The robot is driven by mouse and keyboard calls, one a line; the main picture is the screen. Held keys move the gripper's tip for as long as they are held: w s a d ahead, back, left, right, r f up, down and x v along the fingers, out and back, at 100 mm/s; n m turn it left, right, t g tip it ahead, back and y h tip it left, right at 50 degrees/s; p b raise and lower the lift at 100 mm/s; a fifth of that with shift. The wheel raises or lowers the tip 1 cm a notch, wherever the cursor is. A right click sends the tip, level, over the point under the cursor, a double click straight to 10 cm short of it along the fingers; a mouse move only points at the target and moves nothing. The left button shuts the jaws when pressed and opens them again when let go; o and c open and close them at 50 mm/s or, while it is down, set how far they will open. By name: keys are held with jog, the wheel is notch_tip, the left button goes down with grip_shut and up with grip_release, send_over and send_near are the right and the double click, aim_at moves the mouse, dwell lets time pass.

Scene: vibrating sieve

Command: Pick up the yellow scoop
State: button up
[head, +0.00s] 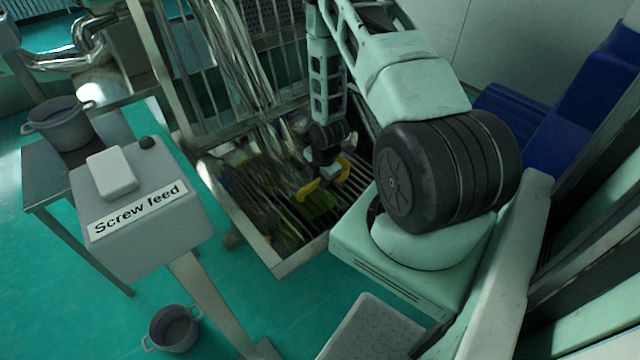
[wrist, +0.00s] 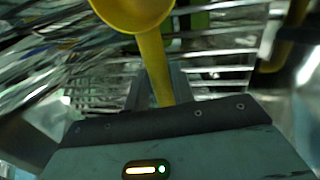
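The yellow scoop (wrist: 133,12) shows its rounded bowl at the top of the wrist view, and its handle runs down to my gripper (wrist: 160,78). The handle fills the space between the two dark fingers, and my gripper looks shut on it. In the head view, my gripper (head: 325,170) points down over the slatted bin, with yellow parts of the scoop (head: 308,188) showing at its tip. The fingers are too small there to make out.
The metal bin (head: 285,262) has bars and long strips inside, with something green. A second yellow piece (wrist: 287,45) shows at the right of the wrist view. The Screw feed box (head: 150,235) stands left, with one pot (head: 62,125) behind it and another (head: 172,328) on the floor.

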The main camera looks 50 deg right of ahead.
jog(key=shift+w+f, duration=0.15)
jog(key=shift+f, duration=0.6)
grip_shut()
